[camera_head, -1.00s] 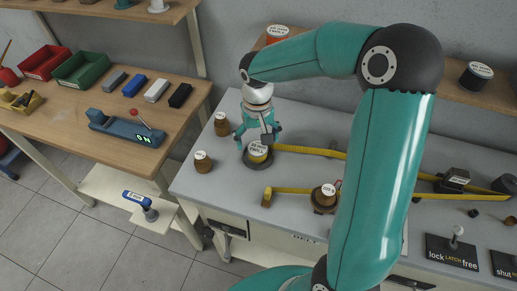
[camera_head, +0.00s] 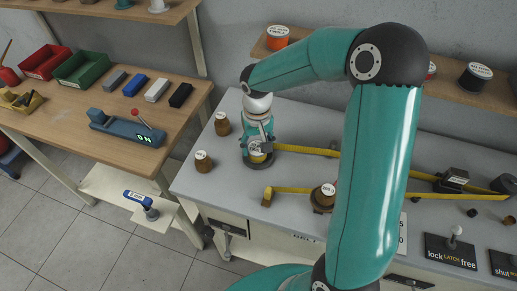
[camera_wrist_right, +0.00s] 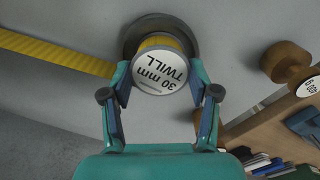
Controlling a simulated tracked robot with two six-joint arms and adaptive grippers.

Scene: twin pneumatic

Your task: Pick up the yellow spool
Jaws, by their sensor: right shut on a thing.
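The yellow spool (camera_wrist_right: 161,68) has a white top label reading "30 mm TWILL" and stands on a dark round base (camera_wrist_right: 133,38) in the right wrist view. In the head view the spool (camera_head: 257,148) is partly hidden by my right gripper (camera_head: 259,138), which comes down over it from above. In the right wrist view the two fingers of my right gripper (camera_wrist_right: 161,90) are shut on the spool, one on each side. A yellow tape (camera_head: 300,150) runs from the spool to the right along the grey bench. My left gripper is not in view.
Brown spools (camera_head: 204,162) stand to the left on the bench. A second yellow tape (camera_head: 290,190) leads to a brown spool (camera_head: 325,196) nearer the front. A wooden table (camera_head: 75,122) with trays and blocks stands at the left. A shelf with spools runs behind my arm.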

